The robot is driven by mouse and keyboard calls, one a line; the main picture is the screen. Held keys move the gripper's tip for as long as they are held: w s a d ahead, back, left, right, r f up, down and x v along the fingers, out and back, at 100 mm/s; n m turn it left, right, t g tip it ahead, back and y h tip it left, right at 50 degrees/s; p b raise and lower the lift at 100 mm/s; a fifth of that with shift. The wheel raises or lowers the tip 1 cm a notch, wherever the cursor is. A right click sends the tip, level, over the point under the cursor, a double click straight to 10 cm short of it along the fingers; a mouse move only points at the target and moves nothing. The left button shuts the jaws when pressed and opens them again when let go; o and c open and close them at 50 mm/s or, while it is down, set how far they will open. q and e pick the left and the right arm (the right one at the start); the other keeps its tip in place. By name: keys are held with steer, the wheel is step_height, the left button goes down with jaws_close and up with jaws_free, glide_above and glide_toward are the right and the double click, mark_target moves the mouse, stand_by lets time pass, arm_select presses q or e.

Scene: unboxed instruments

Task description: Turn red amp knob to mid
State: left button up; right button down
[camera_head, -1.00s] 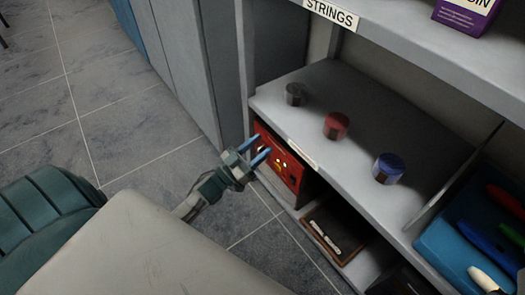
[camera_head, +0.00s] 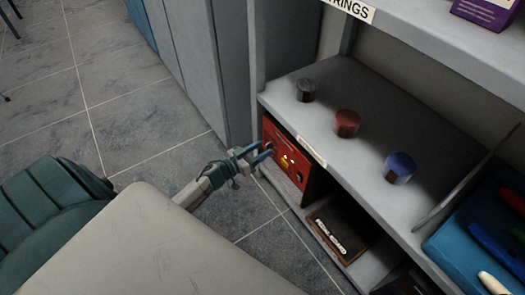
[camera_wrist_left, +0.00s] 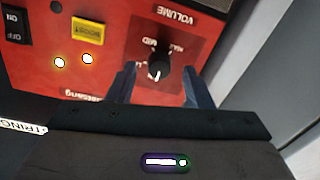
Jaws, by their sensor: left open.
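The red amp (camera_head: 298,166) sits on a shelf below the one with the coloured cylinders. Its black volume knob (camera_wrist_left: 159,66) shows in the left wrist view, with a white pointer mark facing down in the picture. Small white lettering, including "MID", is printed above the knob. My left gripper (camera_head: 267,154) is at the left part of the amp's front. In the left wrist view its two dark blue fingers (camera_wrist_left: 160,86) are open, one on each side of the knob, with visible gaps. My right gripper is not in view.
Grey, red (camera_head: 346,123) and blue (camera_head: 399,168) cylinders stand on the shelf above the amp. A dark flat box (camera_head: 338,231) lies to the amp's right. A blue tray (camera_head: 440,238) is at the right. Open floor (camera_head: 120,120) lies left of the shelves.

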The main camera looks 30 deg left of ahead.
arm_select(q)
steer(key=shift+w+d, duration=0.25)
steer(key=shift+w, duration=0.3)
steer(key=c, duration=1)
